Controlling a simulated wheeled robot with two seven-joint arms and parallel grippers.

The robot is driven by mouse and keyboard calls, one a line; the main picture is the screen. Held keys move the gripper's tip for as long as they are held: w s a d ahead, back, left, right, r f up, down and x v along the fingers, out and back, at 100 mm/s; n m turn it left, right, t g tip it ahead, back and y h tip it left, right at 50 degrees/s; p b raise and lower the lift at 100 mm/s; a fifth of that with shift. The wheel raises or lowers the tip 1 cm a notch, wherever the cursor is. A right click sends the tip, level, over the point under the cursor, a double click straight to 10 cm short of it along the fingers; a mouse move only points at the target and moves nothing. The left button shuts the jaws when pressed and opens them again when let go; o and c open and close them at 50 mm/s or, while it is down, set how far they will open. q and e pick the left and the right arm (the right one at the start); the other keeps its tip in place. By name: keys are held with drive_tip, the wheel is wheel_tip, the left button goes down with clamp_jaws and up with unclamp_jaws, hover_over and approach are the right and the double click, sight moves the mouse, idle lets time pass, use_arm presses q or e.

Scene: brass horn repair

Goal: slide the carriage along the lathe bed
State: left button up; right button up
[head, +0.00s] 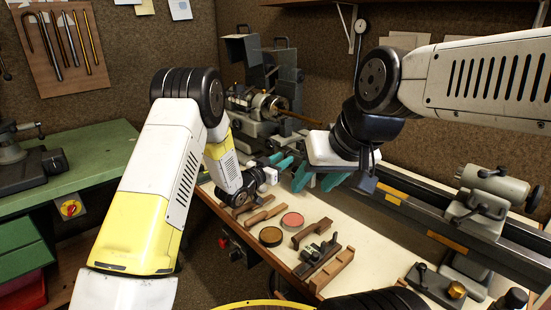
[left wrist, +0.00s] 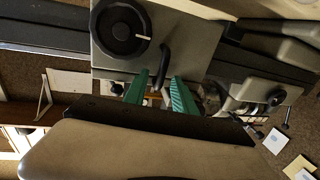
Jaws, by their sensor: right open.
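The lathe bed (head: 425,212) runs from the headstock (head: 262,108) down to the right along the bench. In the left wrist view, a grey carriage (left wrist: 185,38) fills the upper middle, with a black handwheel (left wrist: 120,28) and a dark curved handle (left wrist: 164,60). My left gripper (head: 279,161) is at the near side of the bed. In the left wrist view (left wrist: 158,82) its green fingers stand apart, one on each side of the handle's lower end; contact cannot be told. My right gripper (head: 317,181) is open and empty just right of it. In the head view the arms largely hide the carriage.
The tailstock (head: 488,195) stands on the bed at the right. A green bench (head: 92,160) with a vise stands at the left.

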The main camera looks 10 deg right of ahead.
use_arm(q)
drive_tip(key=shift+w+d, duration=0.2)
drive_tip(key=shift+w, duration=0.05)
clamp_jaws()
idle(1.4)
